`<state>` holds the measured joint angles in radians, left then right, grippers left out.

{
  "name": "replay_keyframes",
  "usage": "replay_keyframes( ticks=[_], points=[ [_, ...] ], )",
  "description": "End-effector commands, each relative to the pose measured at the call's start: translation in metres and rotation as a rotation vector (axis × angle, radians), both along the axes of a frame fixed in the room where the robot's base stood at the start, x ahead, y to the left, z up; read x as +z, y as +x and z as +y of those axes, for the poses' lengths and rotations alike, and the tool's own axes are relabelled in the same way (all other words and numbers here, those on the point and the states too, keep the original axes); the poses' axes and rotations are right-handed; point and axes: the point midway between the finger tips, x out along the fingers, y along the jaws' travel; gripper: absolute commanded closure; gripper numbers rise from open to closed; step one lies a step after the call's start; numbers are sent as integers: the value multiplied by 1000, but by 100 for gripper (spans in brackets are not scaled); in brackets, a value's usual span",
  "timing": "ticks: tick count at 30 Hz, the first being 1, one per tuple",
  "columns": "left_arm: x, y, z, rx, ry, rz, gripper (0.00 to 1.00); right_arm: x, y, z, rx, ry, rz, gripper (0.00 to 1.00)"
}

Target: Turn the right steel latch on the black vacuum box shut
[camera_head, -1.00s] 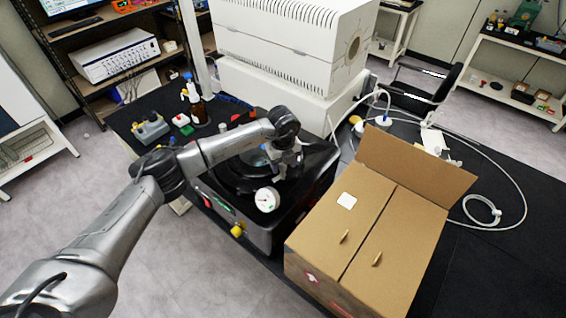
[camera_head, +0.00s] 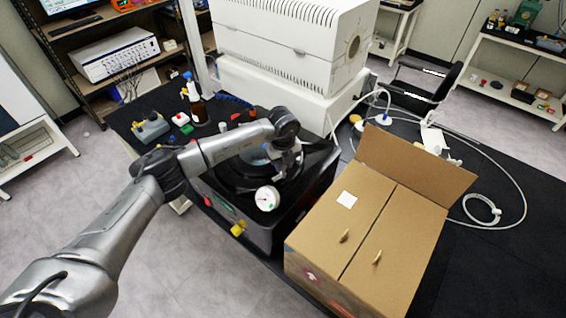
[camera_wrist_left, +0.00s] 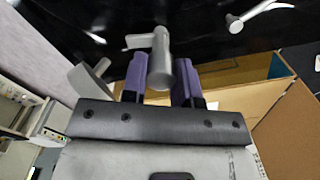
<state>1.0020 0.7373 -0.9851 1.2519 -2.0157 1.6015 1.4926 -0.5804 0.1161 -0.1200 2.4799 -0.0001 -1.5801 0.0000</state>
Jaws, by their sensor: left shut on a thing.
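The black vacuum box (camera_head: 318,180) stands on the dark bench, left of the cardboard box. My left gripper (camera_head: 284,172) points down at the top of the vacuum box. In the left wrist view, its purple fingers (camera_wrist_left: 160,72) are shut on a steel latch (camera_wrist_left: 160,50), with one finger on each side of it. A short arm of that latch points left. A second steel latch (camera_wrist_left: 238,20) lies farther off at the upper right. In the head view, my gripper and wrist hide most of the held latch. My right gripper is not in view.
A dial gauge (camera_head: 267,198) sits at the vacuum box's front, close to my left gripper. A white machine (camera_head: 290,95) stands behind. Bottles and small parts lie at left.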

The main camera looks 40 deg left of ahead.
Motion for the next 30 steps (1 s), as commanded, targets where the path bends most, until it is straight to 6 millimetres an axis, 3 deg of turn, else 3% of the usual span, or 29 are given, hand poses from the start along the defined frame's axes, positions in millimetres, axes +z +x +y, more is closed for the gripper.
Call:
replay_keyframes(
  ticks=[11, 30],
  points=[
    [0, 0, 1, -150, 0, -1, 96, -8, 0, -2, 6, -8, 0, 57],
    [-1, -1, 2, -750, 0, 0, 96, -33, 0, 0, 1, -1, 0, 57]
  ],
)
